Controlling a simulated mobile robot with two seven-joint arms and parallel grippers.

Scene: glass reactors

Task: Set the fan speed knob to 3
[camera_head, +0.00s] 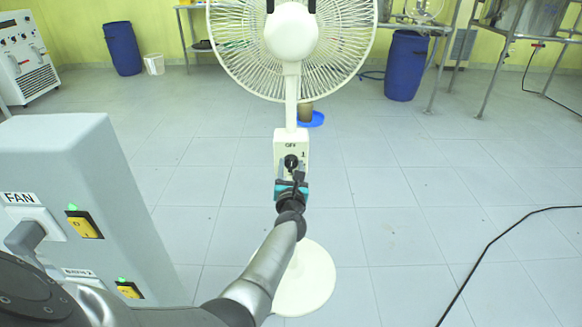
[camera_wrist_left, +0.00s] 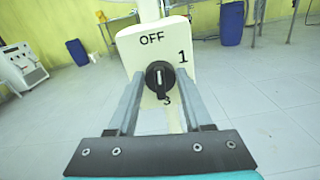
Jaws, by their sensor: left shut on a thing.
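The fan speed knob (camera_wrist_left: 159,79) is black and round with a short white mark. It sits on the fan's cream control box (camera_wrist_left: 128,48). The labels OFF above it, 1 to the upper right and 3 below it are readable. The mark stands roughly upright; I cannot tell which end points. My left gripper (camera_wrist_left: 160,84) has one finger on each side of the knob and is shut on it. In the head view the gripper (camera_head: 292,180) reaches the box on the fan's (camera_head: 292,103) stand, and the knob (camera_head: 291,161) shows just above it. My right gripper is not in view.
A grey cabinet (camera_head: 130,190) with a FAN socket and yellow switches stands at the left. The fan's round base (camera_head: 310,283) is on the tiled floor. A black cable (camera_head: 487,250) lies at the right. Blue barrels (camera_head: 122,48) stand at the back.

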